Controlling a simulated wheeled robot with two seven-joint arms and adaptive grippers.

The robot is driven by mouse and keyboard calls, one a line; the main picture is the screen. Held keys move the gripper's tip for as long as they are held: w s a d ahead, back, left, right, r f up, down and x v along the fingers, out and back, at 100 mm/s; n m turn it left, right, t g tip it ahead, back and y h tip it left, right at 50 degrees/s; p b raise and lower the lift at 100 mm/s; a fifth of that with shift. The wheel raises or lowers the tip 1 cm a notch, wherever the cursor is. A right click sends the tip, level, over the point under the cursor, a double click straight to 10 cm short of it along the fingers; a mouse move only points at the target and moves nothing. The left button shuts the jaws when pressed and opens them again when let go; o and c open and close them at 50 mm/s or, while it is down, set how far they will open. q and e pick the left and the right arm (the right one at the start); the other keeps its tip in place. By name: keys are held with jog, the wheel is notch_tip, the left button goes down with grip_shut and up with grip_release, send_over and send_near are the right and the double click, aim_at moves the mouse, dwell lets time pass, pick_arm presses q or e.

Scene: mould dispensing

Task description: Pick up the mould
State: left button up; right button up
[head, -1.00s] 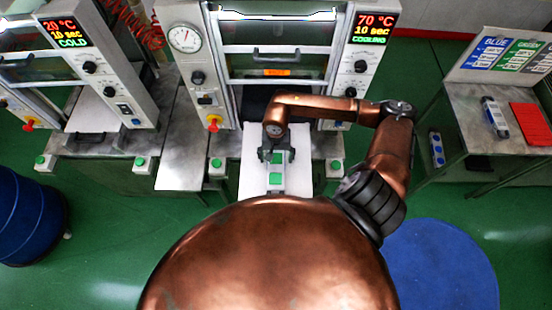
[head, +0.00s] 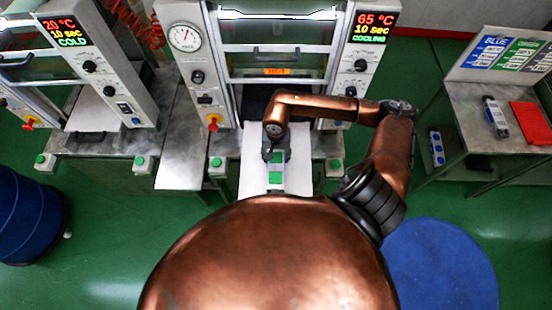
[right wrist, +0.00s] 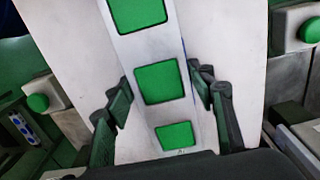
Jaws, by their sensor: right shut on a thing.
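The mould (head: 275,187) is a pale grey bar with green squares on top. It lies on the white plate (head: 249,180) in front of the middle machine. In the right wrist view the mould (right wrist: 150,48) runs up the picture, with several green squares visible. My right gripper (head: 276,156) is down at the mould, with one dark finger on each side of it. My left gripper is not in view.
The middle machine's panel (head: 372,38) reads 65 °C, 10 sec, COOLING; the left machine's panel (head: 66,32) reads 20 °C, COLD. Green buttons (head: 216,163) flank the white plate. A side table (head: 462,118) at right holds a bar and a red plate (head: 531,124). A blue drum (head: 32,218) stands left.

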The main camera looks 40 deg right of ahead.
jog(key=c, duration=0.5)
jog(key=shift+w+r, duration=0.1)
jog(key=shift+r, duration=0.05)
